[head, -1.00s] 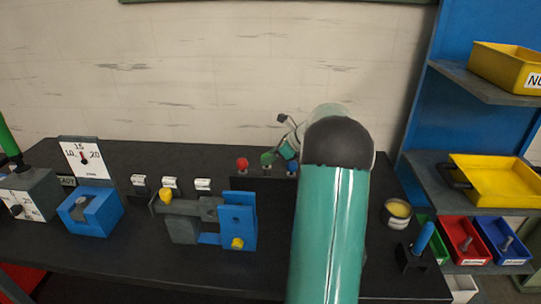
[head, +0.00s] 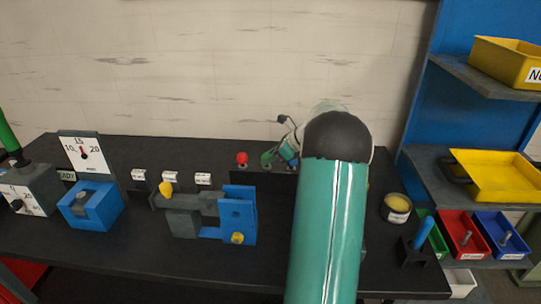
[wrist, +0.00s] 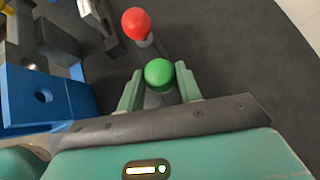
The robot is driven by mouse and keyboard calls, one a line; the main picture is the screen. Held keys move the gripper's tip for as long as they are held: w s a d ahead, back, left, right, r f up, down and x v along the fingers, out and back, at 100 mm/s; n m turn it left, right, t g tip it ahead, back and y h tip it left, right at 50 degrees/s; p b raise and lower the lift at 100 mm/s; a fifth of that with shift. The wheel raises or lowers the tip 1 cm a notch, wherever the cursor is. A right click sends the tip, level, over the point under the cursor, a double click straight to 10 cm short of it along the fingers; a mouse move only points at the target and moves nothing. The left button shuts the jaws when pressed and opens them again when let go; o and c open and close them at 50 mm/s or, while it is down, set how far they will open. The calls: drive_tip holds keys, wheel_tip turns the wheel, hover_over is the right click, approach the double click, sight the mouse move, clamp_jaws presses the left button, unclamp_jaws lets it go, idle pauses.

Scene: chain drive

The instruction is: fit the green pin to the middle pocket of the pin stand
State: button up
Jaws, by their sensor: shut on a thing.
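The green pin (wrist: 159,73) has a round green head and sits between the two fingers of my gripper (wrist: 158,87) in the wrist view. The fingers are shut on it. In the head view the green pin (head: 266,160) shows beside my gripper (head: 277,158), at the back of the table. The red pin (wrist: 137,23) stands just beyond it, and in the head view it is to the left (head: 242,158). The dark pin stand (head: 250,181) is under the red pin, partly behind my arm. The green pin's lower end is hidden, so I cannot tell if it is seated.
A blue and grey fixture (head: 238,215) with yellow knobs stands left of my arm. A blue block (head: 92,207) and gauge (head: 84,155) are further left. A round tin (head: 397,208) and a blue pin in a black holder (head: 421,232) stand to the right, before the bins.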

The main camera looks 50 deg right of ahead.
drive_tip(key=shift+f, duration=0.1)
drive_tip(key=o, duration=1.2)
drive_tip(key=shift+o, duration=0.2)
drive_tip(key=v, duration=1.3)
drive_tip(key=shift+s+r, duration=0.3)
drive_tip(key=shift+r, duration=0.05)
drive_tip(key=shift+d, duration=0.1)
